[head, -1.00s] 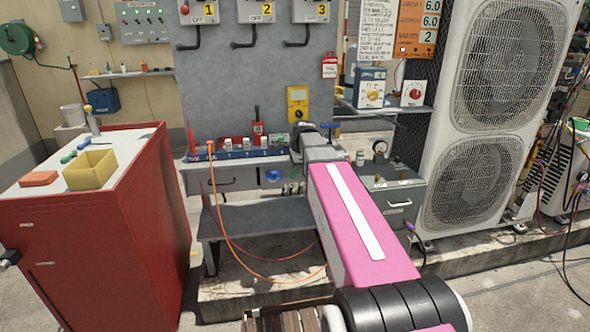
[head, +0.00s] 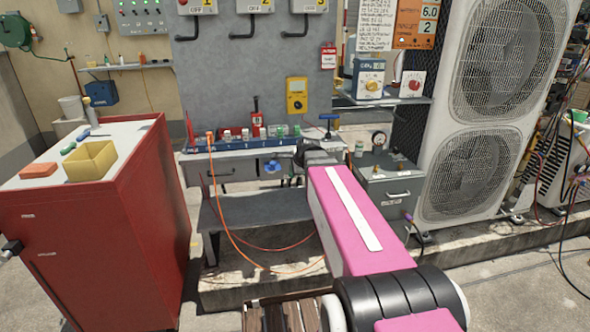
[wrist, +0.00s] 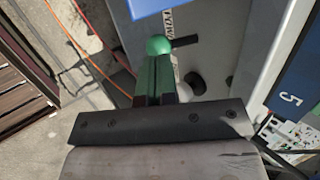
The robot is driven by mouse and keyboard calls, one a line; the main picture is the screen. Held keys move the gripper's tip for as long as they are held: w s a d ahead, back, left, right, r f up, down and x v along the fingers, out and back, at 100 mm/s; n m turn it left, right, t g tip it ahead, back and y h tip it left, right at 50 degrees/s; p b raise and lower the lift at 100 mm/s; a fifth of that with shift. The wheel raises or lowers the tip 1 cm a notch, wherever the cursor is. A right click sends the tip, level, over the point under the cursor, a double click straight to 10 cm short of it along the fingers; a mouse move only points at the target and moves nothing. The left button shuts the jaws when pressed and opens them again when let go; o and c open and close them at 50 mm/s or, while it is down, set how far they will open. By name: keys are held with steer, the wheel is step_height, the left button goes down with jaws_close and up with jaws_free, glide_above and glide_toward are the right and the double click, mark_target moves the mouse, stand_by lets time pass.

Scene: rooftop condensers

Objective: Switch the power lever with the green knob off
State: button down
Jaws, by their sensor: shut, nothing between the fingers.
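The green knob (wrist: 158,45) is a round ball in the upper middle of the wrist view, just beyond my fingertips. A dark stub (wrist: 185,41) sticks out to its right; I cannot tell whether it belongs to the same lever. My gripper (wrist: 157,78) is shut and empty, its narrow fingers pointing at the knob. The fingertips look close to or touching the knob; I cannot tell which. In the head view my gripper (head: 298,158) is in front of the bench's front face, and I cannot make out the green knob there.
A blue knob (head: 272,167) is left of my gripper. An orange cable (head: 224,215) hangs in front of the bench. A red cabinet (head: 95,230) stands left.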

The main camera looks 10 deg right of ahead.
steer(key=shift+r, duration=0.1)
steer(key=shift+r, duration=0.7)
